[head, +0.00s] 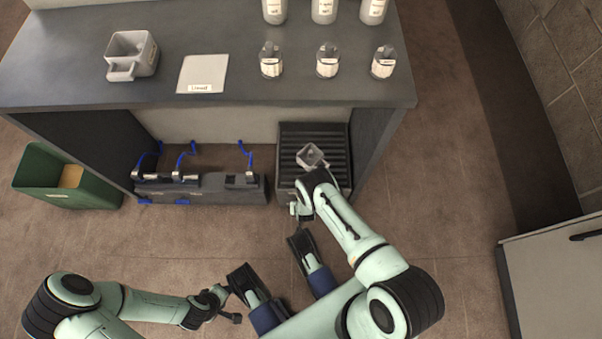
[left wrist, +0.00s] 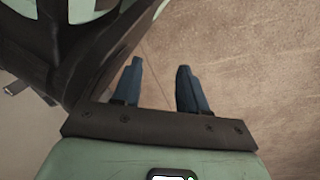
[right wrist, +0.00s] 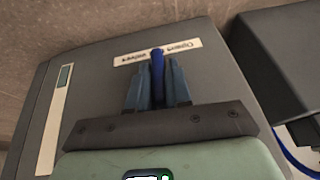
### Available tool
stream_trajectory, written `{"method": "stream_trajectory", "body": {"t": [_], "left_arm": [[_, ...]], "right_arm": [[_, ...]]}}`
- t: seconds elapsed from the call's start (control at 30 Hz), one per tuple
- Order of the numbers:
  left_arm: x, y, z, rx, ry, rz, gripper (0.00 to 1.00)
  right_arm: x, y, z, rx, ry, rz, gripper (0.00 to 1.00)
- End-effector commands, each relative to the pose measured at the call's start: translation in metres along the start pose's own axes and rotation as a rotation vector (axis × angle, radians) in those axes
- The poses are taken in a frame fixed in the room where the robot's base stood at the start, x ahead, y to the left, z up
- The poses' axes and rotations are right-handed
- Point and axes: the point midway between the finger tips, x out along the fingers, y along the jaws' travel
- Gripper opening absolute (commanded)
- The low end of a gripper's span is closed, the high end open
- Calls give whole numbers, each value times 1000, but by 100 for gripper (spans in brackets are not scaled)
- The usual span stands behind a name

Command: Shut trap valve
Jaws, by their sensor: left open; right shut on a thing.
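The trap unit is a dark box with a ribbed top (head: 335,140) under the counter. In the right wrist view its grey front face (right wrist: 95,85) carries an upside-down label, partly covered. A narrow blue valve handle (right wrist: 157,65) stands out from this face across the label. My right gripper (right wrist: 157,82) is shut on the blue handle. In the head view, my right gripper (head: 294,211) is at the unit's front edge; the handle is hidden there. My left gripper (head: 232,303) is low over the floor. Its fingers are apart and empty in the left wrist view (left wrist: 160,85).
A clear cup (head: 311,156) sits on the ribbed top. Left of it is a dark manifold (head: 220,188) with several blue levers. A green bin (head: 50,180) stands farther left. The counter (head: 225,35) overhangs these. Floor at right (head: 440,170) is clear.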

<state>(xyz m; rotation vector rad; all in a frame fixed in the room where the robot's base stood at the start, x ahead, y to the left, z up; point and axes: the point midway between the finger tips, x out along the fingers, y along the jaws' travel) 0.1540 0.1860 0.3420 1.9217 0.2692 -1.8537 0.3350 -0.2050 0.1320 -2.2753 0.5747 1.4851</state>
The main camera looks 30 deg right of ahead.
Motion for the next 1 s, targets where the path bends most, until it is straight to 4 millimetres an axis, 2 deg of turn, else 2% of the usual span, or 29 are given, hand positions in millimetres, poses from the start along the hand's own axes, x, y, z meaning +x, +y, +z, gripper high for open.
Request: {"method": "stream_trajectory", "body": {"t": [0.1,0.3,0.77,0.8,0.83,0.87,1.0], "left_arm": [[9,-9,11,-12,-39,-18,43],[14,-17,21,-23,-75,-33,43],[15,-19,24,-25,-84,-37,43],[15,-19,24,-25,-84,-37,43],[15,-19,24,-25,-84,-37,43],[15,-19,24,-25,-84,-37,43],[15,-19,24,-24,-83,-37,43]], "right_arm": [[2,-3,-1,-20,5,36,0],[1,-2,-1,-31,4,75,0],[1,-1,-2,-36,5,86,0],[1,-1,-2,-36,4,86,25],[1,-1,-1,-36,4,86,35],[1,-1,-1,-35,4,86,40],[1,-1,-1,-34,3,86,40]]}}
